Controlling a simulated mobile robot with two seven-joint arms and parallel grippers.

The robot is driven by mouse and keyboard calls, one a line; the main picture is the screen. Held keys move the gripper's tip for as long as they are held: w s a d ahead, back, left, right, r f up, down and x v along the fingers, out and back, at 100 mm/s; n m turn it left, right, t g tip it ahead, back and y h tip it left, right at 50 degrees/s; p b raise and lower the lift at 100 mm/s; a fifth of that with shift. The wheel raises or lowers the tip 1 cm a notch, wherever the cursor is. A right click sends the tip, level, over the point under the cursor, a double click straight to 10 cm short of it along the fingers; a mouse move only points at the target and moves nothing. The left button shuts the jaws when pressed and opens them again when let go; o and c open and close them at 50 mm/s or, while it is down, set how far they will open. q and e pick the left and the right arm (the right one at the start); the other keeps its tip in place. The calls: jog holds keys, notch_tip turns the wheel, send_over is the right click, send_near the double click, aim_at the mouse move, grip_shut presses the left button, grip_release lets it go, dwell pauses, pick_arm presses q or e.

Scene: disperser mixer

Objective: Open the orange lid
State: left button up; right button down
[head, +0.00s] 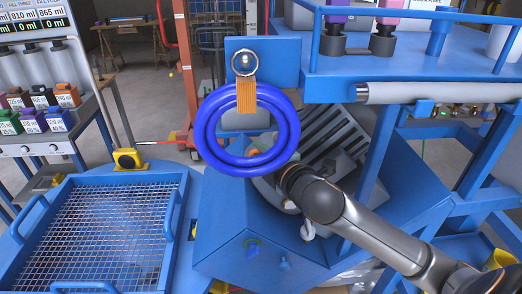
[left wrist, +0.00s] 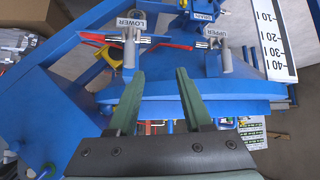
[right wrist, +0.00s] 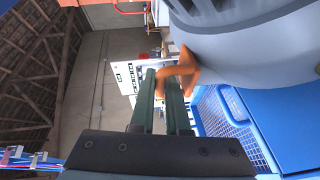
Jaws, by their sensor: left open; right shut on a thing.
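In the right wrist view an orange part (right wrist: 188,67), curved like a handle or lid edge, lies at the fingertips of my right gripper (right wrist: 164,80). The gripper is shut on it, beside a large grey rounded vessel (right wrist: 250,45). In the head view my right arm reaches in from the lower right, and its wrist hides the fingers and the orange part. I cannot tell there how far the lid is raised. My left gripper (left wrist: 160,76) is open and empty in the left wrist view, with valves labelled LOWER (left wrist: 130,40) and UPPER (left wrist: 226,55) beyond its fingertips.
A blue coiled hose (head: 212,130) hangs in front of the blue machine in the head view. A blue-framed mesh tray (head: 100,235) is at the lower left. Blue frame posts and a grey roller (head: 430,92) crowd the right side.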

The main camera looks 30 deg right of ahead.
jog(key=shift+w+d+r+g, duration=0.1)
jog(key=shift+w+r+g, duration=0.05)
jog(key=shift+r+g, duration=0.15)
jog(key=shift+w+d+r+m+g+y, duration=0.2)
jog(key=shift+w+m+g, duration=0.1)
jog(key=shift+g, duration=0.3)
jog(key=shift+w+d+r+m+g+y, duration=0.1)
jog(key=shift+w+r+m+g, duration=0.15)
jog(key=shift+g, duration=0.35)
jog(key=shift+w+d+m+g+y, duration=0.1)
jog(key=shift+w+m+g+y, duration=0.2)
jog(key=shift+g, duration=0.7)
jog(key=c, duration=1.2)
grip_release()
